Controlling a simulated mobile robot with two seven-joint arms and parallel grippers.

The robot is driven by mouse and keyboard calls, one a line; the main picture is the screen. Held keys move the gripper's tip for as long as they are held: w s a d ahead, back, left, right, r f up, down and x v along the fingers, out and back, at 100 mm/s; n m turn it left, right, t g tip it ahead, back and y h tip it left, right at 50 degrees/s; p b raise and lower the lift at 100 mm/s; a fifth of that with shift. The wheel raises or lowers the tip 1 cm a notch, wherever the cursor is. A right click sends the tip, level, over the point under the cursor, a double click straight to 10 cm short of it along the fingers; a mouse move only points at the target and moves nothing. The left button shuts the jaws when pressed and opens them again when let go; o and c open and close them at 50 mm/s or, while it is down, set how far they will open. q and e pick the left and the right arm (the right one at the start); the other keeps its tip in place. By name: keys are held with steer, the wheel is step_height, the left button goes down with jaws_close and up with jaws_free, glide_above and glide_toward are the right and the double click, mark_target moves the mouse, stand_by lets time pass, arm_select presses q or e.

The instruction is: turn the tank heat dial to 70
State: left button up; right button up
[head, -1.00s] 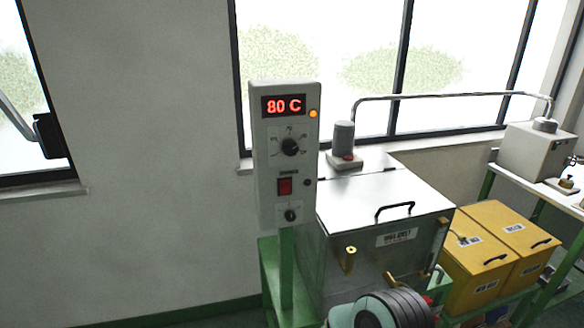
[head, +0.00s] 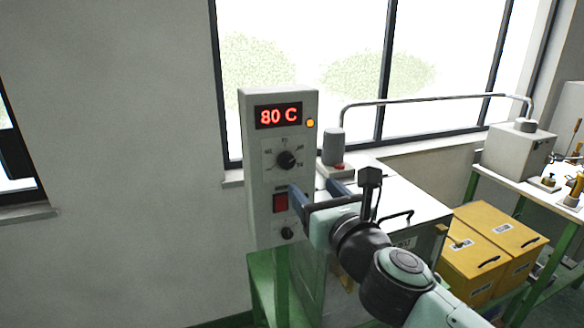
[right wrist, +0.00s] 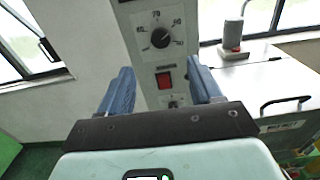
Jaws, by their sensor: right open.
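The tank heat dial (head: 287,159) is a black round knob on the grey control box (head: 254,190), below a red display (head: 278,115) reading "80 C". It also shows in the right wrist view (right wrist: 160,38), above and between my fingers, with a numbered scale around it. My right gripper (head: 312,192) is open and empty, in front of the box and lower than the dial, apart from it. Its two blue fingers show in the right wrist view (right wrist: 160,88). My left gripper is out of view.
A red switch (head: 280,202) and a smaller lower knob (head: 287,232) sit below the dial. The metal tank (head: 385,190) stands right of the box, partly hidden by my right arm. Yellow bins (head: 500,235) stand further right. The wall on the left is clear.

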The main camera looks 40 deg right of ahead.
mark_target(288, 162)
steer(key=x, duration=1.2)
steer(key=shift+w+f, duration=0.15)
steer(key=c, duration=1.1)
